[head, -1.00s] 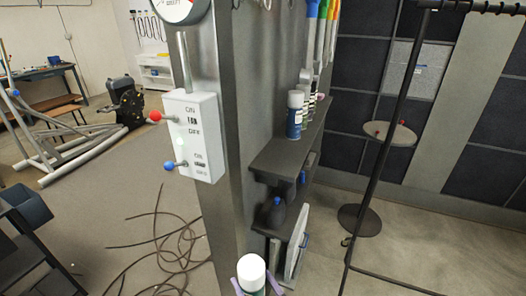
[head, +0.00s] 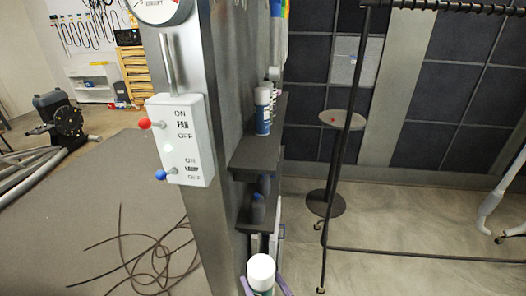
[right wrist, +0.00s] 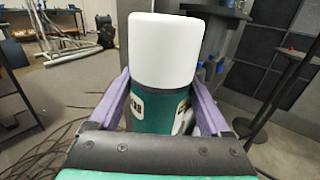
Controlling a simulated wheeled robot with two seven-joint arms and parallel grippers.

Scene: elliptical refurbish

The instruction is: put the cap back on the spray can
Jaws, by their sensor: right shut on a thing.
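A spray can (right wrist: 150,112) with a green body and printed label stands upright between the purple fingers of my right gripper (right wrist: 160,88). A white cap (right wrist: 165,50) sits on top of the can, with no gap visible between them. My right gripper is shut on the can's green body, below the cap. In the head view the white cap (head: 261,269) and the right gripper (head: 264,288) show at the bottom edge; most of the can is cut off there. My left gripper is not in view.
A metal pillar carries a switch box (head: 181,140) with red and blue levers. Beside it, a dark shelf (head: 255,150) holds another white-topped can (head: 262,110) and bottles. A black rack (head: 345,140) stands right. Cables (head: 150,250) lie on the floor left.

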